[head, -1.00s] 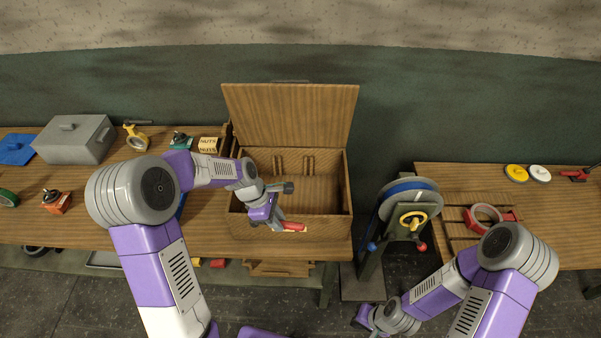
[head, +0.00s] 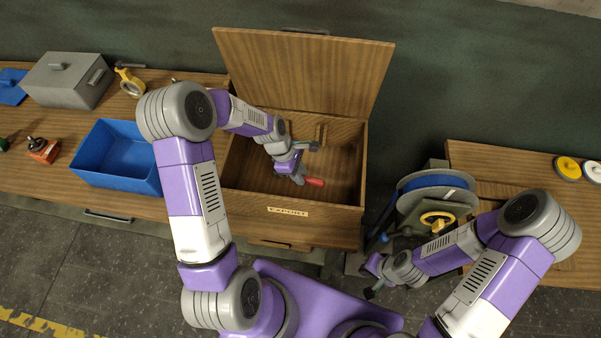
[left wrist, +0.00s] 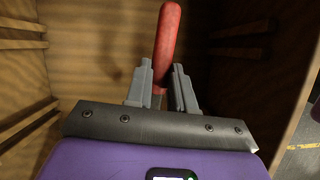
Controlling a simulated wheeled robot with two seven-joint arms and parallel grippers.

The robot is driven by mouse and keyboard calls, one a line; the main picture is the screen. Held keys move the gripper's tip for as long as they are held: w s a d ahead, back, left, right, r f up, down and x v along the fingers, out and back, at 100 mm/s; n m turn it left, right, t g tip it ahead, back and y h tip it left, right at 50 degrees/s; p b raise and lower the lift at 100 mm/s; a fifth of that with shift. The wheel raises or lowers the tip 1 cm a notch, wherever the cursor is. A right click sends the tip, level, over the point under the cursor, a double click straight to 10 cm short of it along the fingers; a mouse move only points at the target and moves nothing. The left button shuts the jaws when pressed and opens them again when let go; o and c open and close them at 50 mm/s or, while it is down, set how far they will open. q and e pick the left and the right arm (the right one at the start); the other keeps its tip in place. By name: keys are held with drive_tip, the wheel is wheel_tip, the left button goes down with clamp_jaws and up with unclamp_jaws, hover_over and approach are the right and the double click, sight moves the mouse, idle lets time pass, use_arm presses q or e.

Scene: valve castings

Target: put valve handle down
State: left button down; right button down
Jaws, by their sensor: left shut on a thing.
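The valve handle (head: 315,182) has a red grip, which points right out of my left gripper in the head view. My left gripper (head: 297,174) is shut on it, inside the open wooden chest (head: 290,226). In the left wrist view the red handle (left wrist: 167,45) stands up between the two grey fingers (left wrist: 160,92), with the brown chest floor behind it. I cannot tell whether the handle touches the floor. My right gripper (head: 369,284) hangs low at the lower right, apart from the chest; its fingers are too small to read.
The chest lid (head: 305,70) stands open at the back. A blue bin (head: 118,186), a grey box (head: 66,82) and a yellow-handled item (head: 130,83) are on the left bench. A reel stand (head: 436,190) is right of the chest. The chest floor around the handle looks clear.

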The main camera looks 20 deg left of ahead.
use_arm(q)
drive_tip(key=shift+s+r, duration=0.15)
drive_tip(key=shift+d, duration=0.1)
drive_tip(key=shift+f, duration=0.3)
drive_tip(key=shift+f+b, duration=2.3)
drive_tip(key=shift+f, duration=0.7)
drive_tip(key=shift+f, duration=0.25)
drive_tip(key=c, duration=0.9)
unclamp_jaws()
drive_tip(key=v, duration=0.7)
drive_tip(key=shift+r, duration=0.3)
